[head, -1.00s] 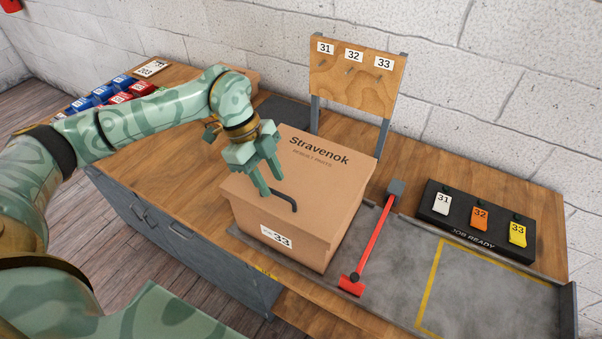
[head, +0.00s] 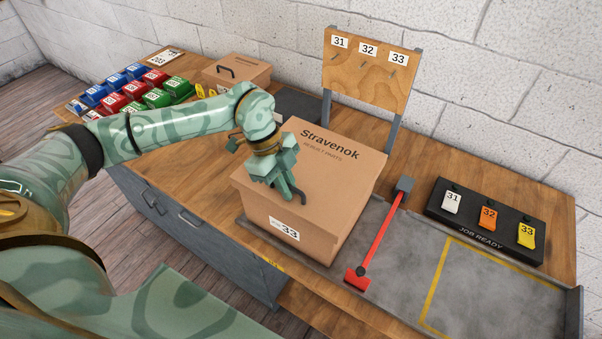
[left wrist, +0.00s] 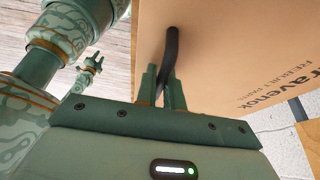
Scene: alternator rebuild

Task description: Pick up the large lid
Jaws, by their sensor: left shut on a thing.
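The large lid (head: 343,147) is brown cardboard, printed "Stravenok", and sits on the large box (head: 315,236) marked 33. A dark arched handle (head: 302,197) stands on the lid's top. My left gripper (head: 285,193) is at the handle, shut on it. In the left wrist view the fingers (left wrist: 161,88) close around the dark handle (left wrist: 171,50), with the lid's top (left wrist: 230,45) beyond. The gripper hides part of the handle in the head view. The lid looks seated on the box.
A smaller box with a handle (head: 238,72) and red, blue and green bins (head: 132,88) stand at the back left. A red bar (head: 378,243) lies right of the large box. A black tag holder (head: 486,231) is farther right. A numbered board (head: 367,75) stands behind.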

